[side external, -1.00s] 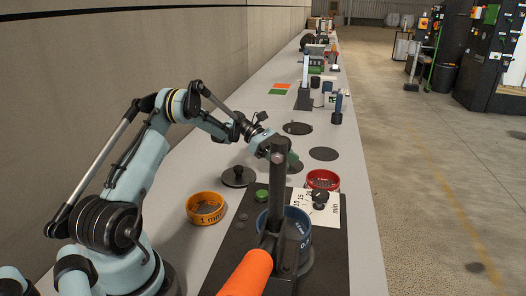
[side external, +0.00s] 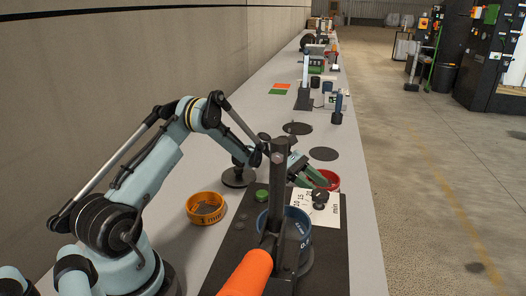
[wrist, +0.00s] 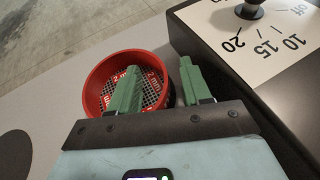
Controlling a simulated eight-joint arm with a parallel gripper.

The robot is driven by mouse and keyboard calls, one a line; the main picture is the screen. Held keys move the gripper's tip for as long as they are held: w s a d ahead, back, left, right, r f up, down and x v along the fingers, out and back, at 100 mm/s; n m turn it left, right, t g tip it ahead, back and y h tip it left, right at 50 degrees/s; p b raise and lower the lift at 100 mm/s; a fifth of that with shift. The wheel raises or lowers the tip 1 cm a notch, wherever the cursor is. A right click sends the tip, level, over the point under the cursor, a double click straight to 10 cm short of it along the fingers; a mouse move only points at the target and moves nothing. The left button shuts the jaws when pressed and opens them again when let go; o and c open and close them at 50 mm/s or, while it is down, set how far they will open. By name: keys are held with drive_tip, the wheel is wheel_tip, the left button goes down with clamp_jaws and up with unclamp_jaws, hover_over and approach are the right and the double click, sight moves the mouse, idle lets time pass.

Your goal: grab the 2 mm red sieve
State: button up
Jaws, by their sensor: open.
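The red sieve (side external: 331,179) stands on the grey bench beside the timer plate in the side external view, partly hidden by my gripper. In the wrist view the red sieve (wrist: 96,86) shows its mesh floor and "2 m" lettering inside the wall. My gripper (wrist: 160,78) has green fingers, open. One finger lies over the sieve's interior and the other is outside its right wall, so the near right part of the rim is between them. In the side external view my gripper (side external: 315,178) is at the sieve's left side. I cannot tell whether the fingers touch it.
The white timer plate (wrist: 262,35) with a black knob is close to the right finger. An orange sieve (side external: 205,208) and a blue sieve (side external: 298,232) stand nearer the side camera. An orange-ended lever (side external: 247,275) rises in front. Dark discs (side external: 323,154) lie behind.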

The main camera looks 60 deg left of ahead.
drive_tip(key=shift+w+d+f, duration=0.2)
drive_tip(key=shift+d, duration=0.25)
drive_tip(key=shift+c, duration=0.5)
clamp_jaws()
